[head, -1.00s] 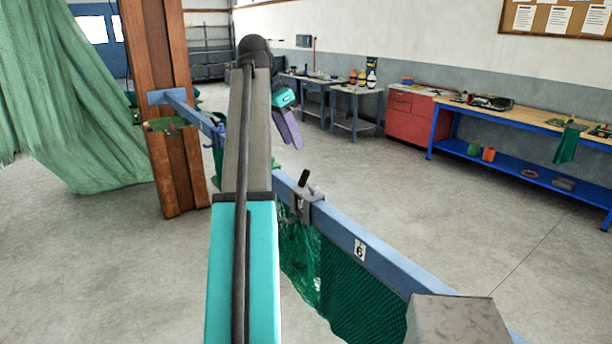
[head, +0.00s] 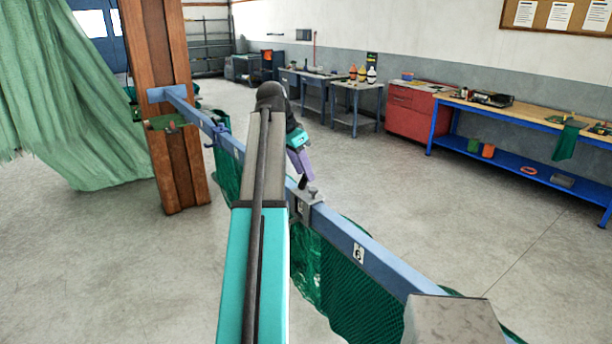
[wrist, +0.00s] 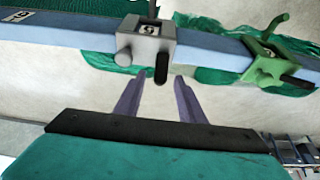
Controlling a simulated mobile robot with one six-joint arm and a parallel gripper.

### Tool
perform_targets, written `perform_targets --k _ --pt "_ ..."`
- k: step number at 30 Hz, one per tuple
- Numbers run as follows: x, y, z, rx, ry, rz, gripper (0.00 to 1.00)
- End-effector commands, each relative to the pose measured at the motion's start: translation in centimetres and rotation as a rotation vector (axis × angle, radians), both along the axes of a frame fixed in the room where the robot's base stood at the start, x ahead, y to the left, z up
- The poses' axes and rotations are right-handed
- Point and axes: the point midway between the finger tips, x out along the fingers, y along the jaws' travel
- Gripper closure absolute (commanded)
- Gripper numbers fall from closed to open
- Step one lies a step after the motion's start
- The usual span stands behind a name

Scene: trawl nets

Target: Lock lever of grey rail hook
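The grey rail hook (head: 305,203) sits clamped on the blue rail, its dark lever (head: 303,184) sticking up. In the wrist view the grey hook (wrist: 146,44) is just ahead, with a round grey knob at its left. Its black lever (wrist: 161,68) points toward my gripper and shows between the fingertips' lines. My gripper (wrist: 160,77) is open, its two purple fingers apart on either side of the lever end; I cannot tell whether they touch it. In the head view my gripper (head: 303,172) is right above the hook, partly covering the lever's surroundings.
The blue rail (head: 385,270) carries green netting (head: 350,295) and a tag marked 6. A green hook (wrist: 268,60) with a black lever sits right of the grey one. A brown post (head: 165,100) stands left. Benches and a red cabinet line the back wall; open floor lies between.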

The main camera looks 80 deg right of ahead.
Motion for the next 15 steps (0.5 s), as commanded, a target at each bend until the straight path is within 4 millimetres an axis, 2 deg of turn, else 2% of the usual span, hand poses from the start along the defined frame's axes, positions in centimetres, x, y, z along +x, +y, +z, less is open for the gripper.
perform_targets --k 6,15 --pt "-0.6 -0.5 -1.9 0.000 0.000 0.000 0.64" --pt "-0.9 -0.8 -3.0 0.000 0.000 0.000 0.64"
